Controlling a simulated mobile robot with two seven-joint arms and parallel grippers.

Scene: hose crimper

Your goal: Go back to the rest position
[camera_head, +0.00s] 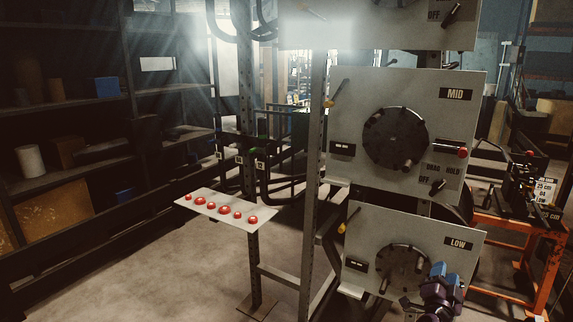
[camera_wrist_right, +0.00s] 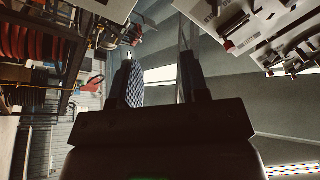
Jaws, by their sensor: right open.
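My right gripper (camera_head: 440,283), dark with blue parts, shows at the bottom right of the head view, in front of the lower right part of the LOW panel (camera_head: 362,222). Whether it touches the panel I cannot tell. In the right wrist view my right gripper (camera_wrist_right: 158,68) has its two dark fingers apart, with nothing between them. My left gripper is not in view.
Above the LOW panel is the MID panel (camera_head: 350,95) with a dark round dial (camera_head: 395,138). A pale plate (camera_head: 205,211) with several red buttons stands left of the panels. An orange table (camera_head: 505,222) is at the right. Dark shelves (camera_head: 75,105) line the left; floor (camera_head: 150,265) there is clear.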

